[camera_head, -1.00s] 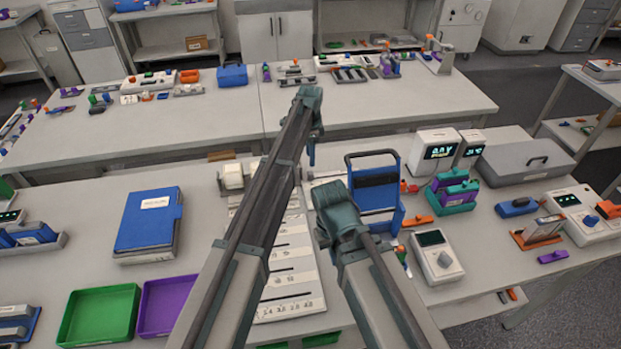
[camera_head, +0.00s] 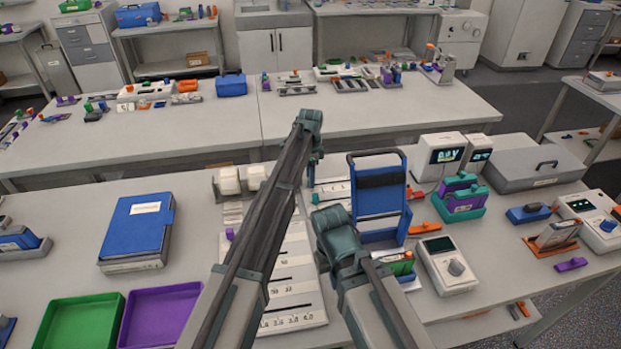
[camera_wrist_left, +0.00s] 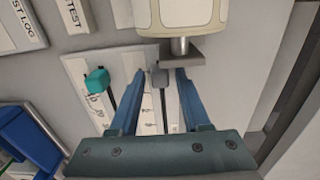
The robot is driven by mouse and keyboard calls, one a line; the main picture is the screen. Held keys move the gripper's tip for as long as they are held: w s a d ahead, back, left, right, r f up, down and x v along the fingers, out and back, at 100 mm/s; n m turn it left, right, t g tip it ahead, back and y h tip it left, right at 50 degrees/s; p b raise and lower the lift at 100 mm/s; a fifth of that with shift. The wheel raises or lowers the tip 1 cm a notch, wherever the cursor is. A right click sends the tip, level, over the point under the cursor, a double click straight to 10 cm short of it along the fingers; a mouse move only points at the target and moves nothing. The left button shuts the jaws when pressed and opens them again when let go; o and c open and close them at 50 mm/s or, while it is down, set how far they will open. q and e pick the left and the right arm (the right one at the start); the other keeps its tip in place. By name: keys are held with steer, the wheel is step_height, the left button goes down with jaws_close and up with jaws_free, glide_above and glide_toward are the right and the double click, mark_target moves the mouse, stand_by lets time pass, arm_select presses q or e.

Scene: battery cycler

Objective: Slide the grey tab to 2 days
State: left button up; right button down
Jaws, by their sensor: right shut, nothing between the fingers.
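In the left wrist view a small grey tab (camera_wrist_left: 160,78) stands at the upper end of a dark slot in a white slider panel (camera_wrist_left: 78,66). My left gripper (camera_wrist_left: 160,72) is open, with one blue finger on each side of the tab and a small gap showing on both sides. A teal tab (camera_wrist_left: 97,80) sits on a neighbouring slot to the left. In the head view my left gripper (camera_head: 312,180) reaches down over the panels, and its arm hides much of the board (camera_head: 296,247). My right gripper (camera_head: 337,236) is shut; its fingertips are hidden. The day marks cannot be read.
A white block on a metal post (camera_wrist_left: 180,15) stands close beyond the left fingers. A blue frame (camera_head: 379,200) stands right of my left gripper, and a white meter (camera_head: 440,262) lies to the right. A blue binder (camera_head: 138,228) lies on the left with clear table around it.

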arm_select(q)
jaws_close()
stand_by(1.2)
